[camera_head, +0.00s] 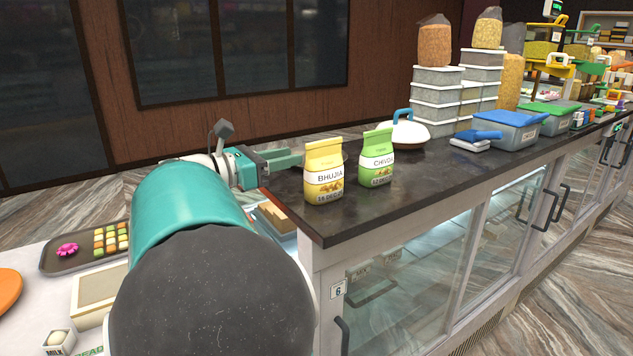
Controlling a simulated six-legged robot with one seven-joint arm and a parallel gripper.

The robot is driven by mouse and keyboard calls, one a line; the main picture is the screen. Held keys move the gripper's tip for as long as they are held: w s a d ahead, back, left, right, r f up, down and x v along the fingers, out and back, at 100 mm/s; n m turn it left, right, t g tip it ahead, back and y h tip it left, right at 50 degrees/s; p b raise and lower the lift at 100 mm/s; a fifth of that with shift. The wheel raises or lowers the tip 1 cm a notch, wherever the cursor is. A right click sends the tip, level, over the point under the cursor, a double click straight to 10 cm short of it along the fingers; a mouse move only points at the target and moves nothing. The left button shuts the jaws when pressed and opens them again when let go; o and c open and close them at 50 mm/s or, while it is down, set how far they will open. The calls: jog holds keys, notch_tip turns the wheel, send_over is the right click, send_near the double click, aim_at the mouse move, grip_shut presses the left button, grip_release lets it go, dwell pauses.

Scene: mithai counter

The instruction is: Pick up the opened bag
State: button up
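A yellow bag labelled BHUJIA (324,176) stands upright near the left end of the dark counter top (345,219). A green bag labelled CHIVDA (376,163) stands upright to its right, with a small gap between them. I cannot tell from this view which bag is opened. My gripper (289,159) is at the left end of the counter, to the left of the yellow bag and pointing towards it. The gripper's teal fingers overlap in this view, so their opening is unclear. No bag is seen held.
A white dome with a blue handle (408,131), stacked grey containers (459,96) and a blue-lidded tub (513,127) stand farther right. Glass doors (425,262) front the counter. A tray of sweets (75,245) lies at lower left. Counter front of the bags is clear.

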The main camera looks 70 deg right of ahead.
aim_at(324, 156)
jog(key=x, duration=1)
jog(key=shift+r, duration=0.15)
jog(key=shift+a, duration=0.1)
jog(key=shift+c, duration=0.2)
grip_shut()
